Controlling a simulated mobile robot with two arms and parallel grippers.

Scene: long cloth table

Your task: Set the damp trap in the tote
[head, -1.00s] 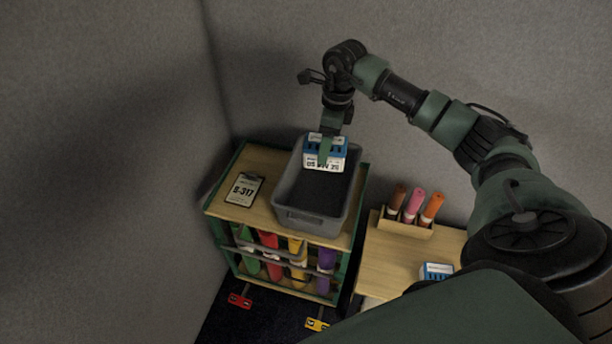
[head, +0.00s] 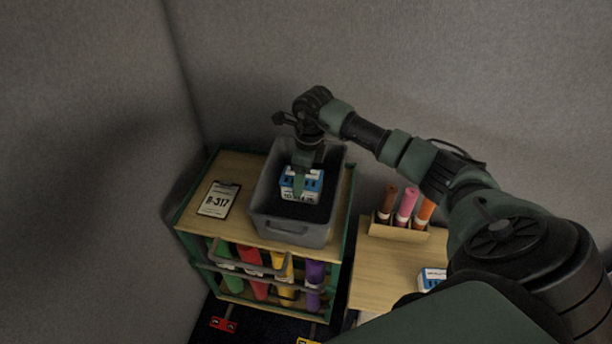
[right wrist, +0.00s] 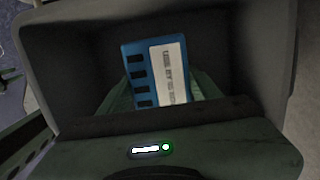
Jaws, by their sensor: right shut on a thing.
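The damp trap, a blue and white box with dark slots and a printed label (head: 301,185), is inside the grey tote (head: 278,226), near the tote's dark floor. It also shows in the right wrist view (right wrist: 160,72), with the tote's walls around it. My right gripper (head: 300,186) reaches down into the tote and is shut on the damp trap. Whether the box touches the floor I cannot tell. The tote stands on a wooden-topped rack (head: 196,234). My left gripper is not in view.
A clipboard marked with a number (head: 218,199) lies left of the tote. Coloured rolls (head: 256,283) sit in the rack below. To the right, a lower table (head: 385,262) holds a wooden holder with several rolls (head: 405,208) and a second blue and white box (head: 432,277).

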